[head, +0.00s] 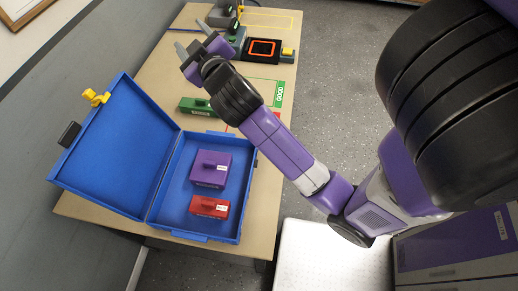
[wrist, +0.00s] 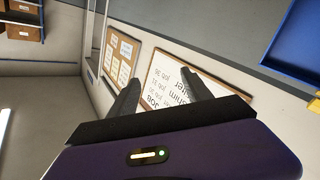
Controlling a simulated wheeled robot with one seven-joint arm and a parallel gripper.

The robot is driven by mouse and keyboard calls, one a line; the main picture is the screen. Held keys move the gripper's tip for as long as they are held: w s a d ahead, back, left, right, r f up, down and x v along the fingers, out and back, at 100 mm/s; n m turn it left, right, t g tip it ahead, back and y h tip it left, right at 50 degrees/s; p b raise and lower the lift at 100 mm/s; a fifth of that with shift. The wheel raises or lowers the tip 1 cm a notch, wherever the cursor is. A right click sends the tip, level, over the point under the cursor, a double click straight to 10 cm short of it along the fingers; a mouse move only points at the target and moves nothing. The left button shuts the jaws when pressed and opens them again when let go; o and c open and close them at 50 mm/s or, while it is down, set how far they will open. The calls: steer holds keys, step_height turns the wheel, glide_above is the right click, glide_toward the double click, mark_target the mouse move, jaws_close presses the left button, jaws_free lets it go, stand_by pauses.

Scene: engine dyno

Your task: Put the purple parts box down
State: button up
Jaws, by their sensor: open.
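The purple parts box (head: 211,167) sits inside the open blue case (head: 187,222) on the table, in the upper part of its tray, with a small handle and a white label on it. My gripper (head: 192,50) is open and empty, up and away from the box, above the far part of the table. In the wrist view my gripper's two fingers (wrist: 161,95) are apart with nothing between them. The purple box does not show in the wrist view.
A red box (head: 209,207) lies in the case below the purple one. The case's lid (head: 115,150) stands open at left. A green box (head: 198,106) lies beyond the case. Black devices (head: 262,49) stand farther back. The wrist view shows wall boards (wrist: 165,82).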

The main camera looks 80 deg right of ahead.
steer(key=s+a+f+n+t+y, duration=0.2)
steer(key=s+a+f+n+y, duration=0.15)
steer(key=a+f, duration=0.35)
steer(key=s+a+f+n+t+y, duration=0.25)
steer(key=a+f+y, duration=0.2)
steer(key=a, duration=0.55)
steer(key=s+a+f+m+g+y, duration=0.1)
steer(key=s+a+y, duration=0.4)
steer(key=s+a, duration=1.1)
steer(key=shift+s+a+m, duration=0.15)
steer(key=shift+s+m, duration=0.35)
steer(key=shift+m, duration=0.2)
step_height(320, 180, down, 2)
steer(key=shift+b, duration=0.95)
